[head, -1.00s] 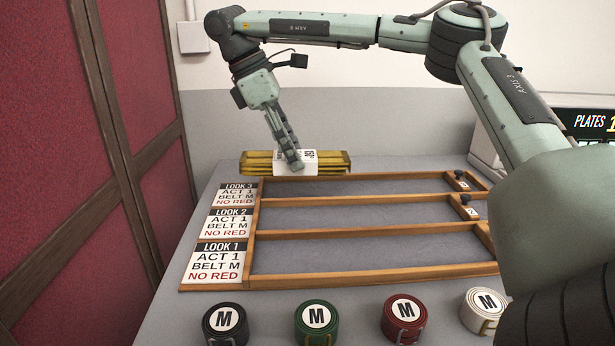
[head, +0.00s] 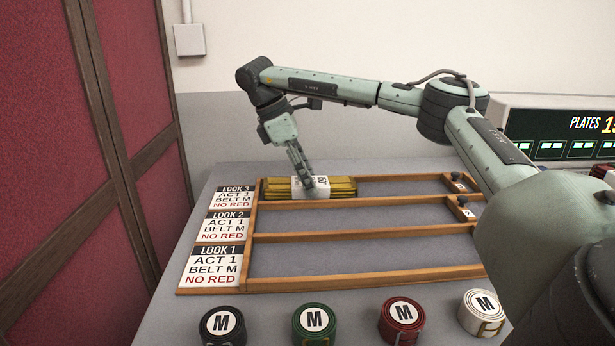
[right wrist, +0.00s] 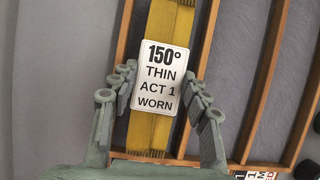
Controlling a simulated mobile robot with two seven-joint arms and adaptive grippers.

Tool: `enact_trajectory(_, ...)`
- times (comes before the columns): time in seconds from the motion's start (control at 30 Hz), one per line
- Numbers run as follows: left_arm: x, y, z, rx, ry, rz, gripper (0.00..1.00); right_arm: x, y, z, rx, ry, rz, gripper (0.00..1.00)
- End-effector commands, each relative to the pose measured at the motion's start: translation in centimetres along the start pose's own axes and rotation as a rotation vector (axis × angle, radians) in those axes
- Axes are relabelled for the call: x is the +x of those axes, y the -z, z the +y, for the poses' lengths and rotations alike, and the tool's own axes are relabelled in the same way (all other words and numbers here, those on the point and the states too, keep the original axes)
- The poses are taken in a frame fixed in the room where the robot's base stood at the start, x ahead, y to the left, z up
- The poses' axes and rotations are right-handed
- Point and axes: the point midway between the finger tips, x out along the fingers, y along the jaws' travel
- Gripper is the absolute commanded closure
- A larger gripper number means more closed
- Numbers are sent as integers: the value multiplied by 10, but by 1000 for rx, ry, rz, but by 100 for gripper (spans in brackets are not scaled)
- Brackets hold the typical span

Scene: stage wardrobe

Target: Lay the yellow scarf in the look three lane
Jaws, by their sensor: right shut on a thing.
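The folded yellow scarf (head: 342,186) is at the left end of the look three lane (head: 405,187), beside the LOOK 3 label (head: 234,195). A white tag around it reads 150°, THIN, ACT 1, WORN in the right wrist view (right wrist: 158,78). My right gripper (head: 308,186) is shut on the scarf at the tag, with fingers on both sides of it in the right wrist view (right wrist: 160,100). Whether the scarf touches the lane floor is hard to tell. My left gripper is not in view.
The look two lane (head: 365,215) and look one lane (head: 360,256) are empty. Rolled belts in black (head: 222,325), green (head: 314,323), red (head: 402,318) and white (head: 483,313) stand along the front. A red panelled door (head: 75,150) is at left.

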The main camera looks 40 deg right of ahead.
Motion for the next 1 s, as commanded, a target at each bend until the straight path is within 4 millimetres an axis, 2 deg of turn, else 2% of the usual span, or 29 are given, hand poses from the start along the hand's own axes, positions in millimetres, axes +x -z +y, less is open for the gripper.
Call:
enact_trajectory(0.03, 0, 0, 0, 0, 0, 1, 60, 0, 0, 0, 0, 0, 0, 84)
enact_trajectory(0.07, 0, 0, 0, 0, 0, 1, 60, 0, 0, 0, -1, 1, 0, 51)
enact_trajectory(0.1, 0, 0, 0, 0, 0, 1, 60, 0, 0, 0, -1, 1, 0, 46)
enact_trajectory(0.43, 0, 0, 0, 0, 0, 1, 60, -1, 0, 0, -1, 0, 0, 45)
enact_trajectory(0.57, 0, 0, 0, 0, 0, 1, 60, -12, 1, 0, -2, -2, 2, 45)
enact_trajectory(1.0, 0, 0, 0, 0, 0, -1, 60, -98, 0, 0, 1, -4, 0, 45)
